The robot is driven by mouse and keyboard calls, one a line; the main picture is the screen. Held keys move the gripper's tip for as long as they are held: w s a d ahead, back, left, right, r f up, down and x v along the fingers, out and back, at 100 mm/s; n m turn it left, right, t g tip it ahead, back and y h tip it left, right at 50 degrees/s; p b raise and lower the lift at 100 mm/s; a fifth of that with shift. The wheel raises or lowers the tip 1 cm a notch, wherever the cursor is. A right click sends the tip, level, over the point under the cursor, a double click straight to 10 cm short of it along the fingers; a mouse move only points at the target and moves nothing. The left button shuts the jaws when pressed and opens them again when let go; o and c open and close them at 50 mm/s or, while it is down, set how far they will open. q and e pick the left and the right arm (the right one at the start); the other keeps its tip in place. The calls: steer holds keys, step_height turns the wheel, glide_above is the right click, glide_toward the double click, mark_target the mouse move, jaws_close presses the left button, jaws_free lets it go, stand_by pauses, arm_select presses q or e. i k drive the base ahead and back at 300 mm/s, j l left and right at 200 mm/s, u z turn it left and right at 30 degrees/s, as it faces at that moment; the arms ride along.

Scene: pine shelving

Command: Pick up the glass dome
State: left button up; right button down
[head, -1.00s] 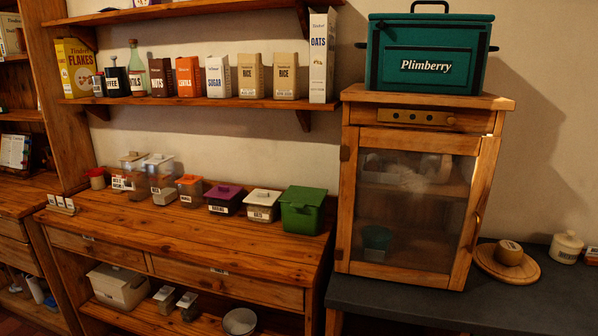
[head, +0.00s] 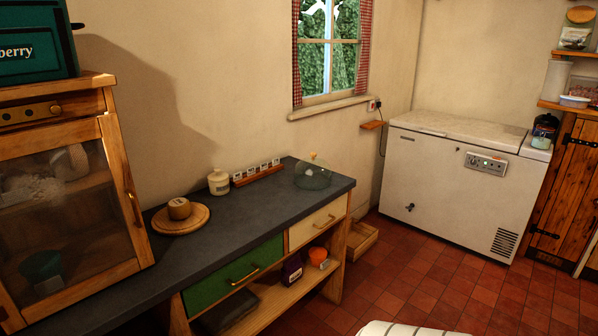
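A clear glass dome (head: 313,175) with a small knob on top stands on the far right end of the dark counter (head: 232,226), near the wall below the window. I can see through it, and it looks empty, though it is small in the view. Neither of my grippers shows in the head view.
On the counter are a row of small labelled cards on a wooden strip (head: 257,173), a cream lidded jar (head: 218,182) and a round wooden board (head: 180,220). A wooden cabinet (head: 127,190) stands at the left. The tiled floor (head: 420,270) before the white chest freezer (head: 455,185) is mostly clear.

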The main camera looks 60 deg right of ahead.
mark_target(313, 168)
steer(key=z, duration=2.05)
